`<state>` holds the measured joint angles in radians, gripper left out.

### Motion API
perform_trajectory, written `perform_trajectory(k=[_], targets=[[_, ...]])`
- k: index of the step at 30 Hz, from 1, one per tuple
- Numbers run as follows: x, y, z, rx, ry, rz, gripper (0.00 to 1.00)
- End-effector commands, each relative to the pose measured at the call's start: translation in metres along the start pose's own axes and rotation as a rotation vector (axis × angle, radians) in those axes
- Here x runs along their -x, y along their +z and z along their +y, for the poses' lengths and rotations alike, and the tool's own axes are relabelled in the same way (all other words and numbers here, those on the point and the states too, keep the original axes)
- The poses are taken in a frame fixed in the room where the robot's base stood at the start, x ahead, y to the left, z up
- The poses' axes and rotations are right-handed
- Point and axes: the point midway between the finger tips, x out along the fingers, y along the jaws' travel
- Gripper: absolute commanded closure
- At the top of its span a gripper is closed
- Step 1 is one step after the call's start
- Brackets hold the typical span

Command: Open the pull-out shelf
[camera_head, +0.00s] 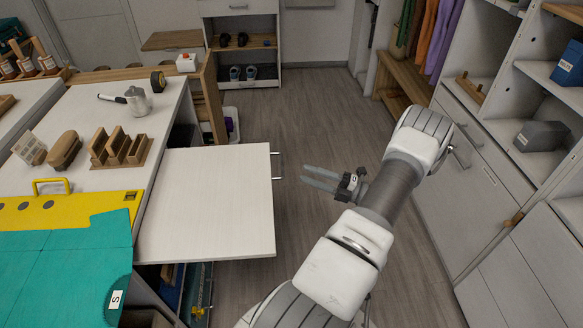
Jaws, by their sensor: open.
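The pull-out shelf (207,202) is a flat white board at the left of the picture. It sticks out to the right from under the white worktop (100,150), and its top is bare. Small metal handle bars (277,166) show on its right-hand edge. My gripper (304,174) is just to the right of this edge, with its fingers pointing left toward the bars. It is open and empty, and a small gap shows between the fingertips and the bars. The underside of the shelf is hidden.
White cabinets with open cubbies (535,150) stand at the right. The wooden floor (310,120) between is clear.

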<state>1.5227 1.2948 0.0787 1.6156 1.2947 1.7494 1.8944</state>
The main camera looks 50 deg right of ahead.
Motion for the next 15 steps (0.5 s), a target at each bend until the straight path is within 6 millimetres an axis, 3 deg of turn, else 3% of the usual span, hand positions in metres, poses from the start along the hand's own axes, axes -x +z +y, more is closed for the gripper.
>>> perform_trajectory(k=[6,15], targets=[[0.051,0.001,0.0,0.002,-0.001,-0.003,0.58],[0.084,0.0,0.0,0.001,0.001,0.0,0.58]])
